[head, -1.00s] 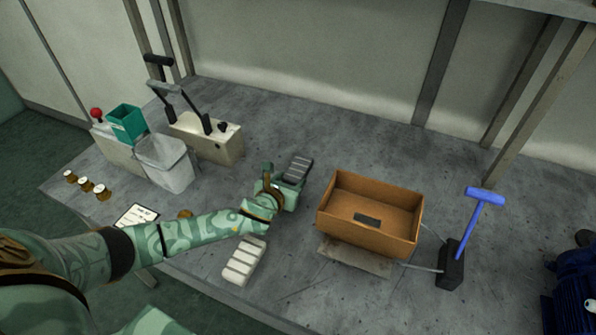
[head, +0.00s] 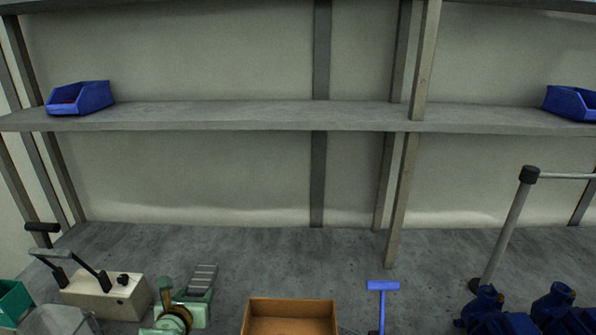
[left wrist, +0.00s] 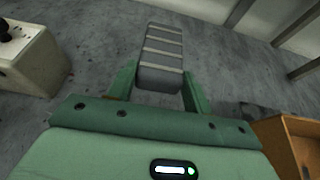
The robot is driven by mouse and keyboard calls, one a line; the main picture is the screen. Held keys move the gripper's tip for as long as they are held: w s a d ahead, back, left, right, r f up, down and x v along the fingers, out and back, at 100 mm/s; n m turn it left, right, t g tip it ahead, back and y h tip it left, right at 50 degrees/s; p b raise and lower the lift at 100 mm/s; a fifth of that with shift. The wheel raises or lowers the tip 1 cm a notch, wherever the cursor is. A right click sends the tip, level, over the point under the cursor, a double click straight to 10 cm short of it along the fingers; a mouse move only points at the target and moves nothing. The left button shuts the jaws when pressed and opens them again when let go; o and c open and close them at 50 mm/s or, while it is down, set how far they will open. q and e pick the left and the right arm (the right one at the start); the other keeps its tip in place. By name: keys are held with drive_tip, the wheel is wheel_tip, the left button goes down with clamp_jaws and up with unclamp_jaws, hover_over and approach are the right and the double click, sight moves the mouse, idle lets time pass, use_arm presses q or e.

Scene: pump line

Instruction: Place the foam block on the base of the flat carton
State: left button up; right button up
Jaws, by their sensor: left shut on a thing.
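The foam block (head: 203,279), grey with pale cross stripes, is in my left gripper (head: 196,296). In the left wrist view the block (left wrist: 162,48) sticks out between the two green fingers (left wrist: 160,86), which are shut on it. The brown open carton (head: 290,306) is at the bottom edge of the head view, to the right of the gripper and apart from it. Its base and lower part are cut off there. A corner of the carton (left wrist: 285,140) shows at the right of the left wrist view. My right gripper is not in view.
A beige lever device (head: 108,297) stands left of the gripper, beside a clear bin (head: 58,320) and a teal bin (head: 12,300). A blue T-handle (head: 383,287) stands right of the carton. Blue pumps (head: 500,315) and a shelf (head: 260,116) are beyond. Table behind the carton is clear.

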use_arm(q)
drive_tip(key=s+d+r, duration=0.4)
drive_tip(key=s+r, duration=0.2)
drive_tip(key=r, duration=0.2)
drive_tip(key=s+d+r+m+h, duration=0.1)
drive_tip(key=s+d+r, duration=0.3)
drive_tip(key=s+r, duration=0.3)
drive_tip(key=shift+s+d+r, duration=0.25)
drive_tip(key=shift+s+r, duration=0.05)
drive_tip(key=shift+r, duration=0.45)
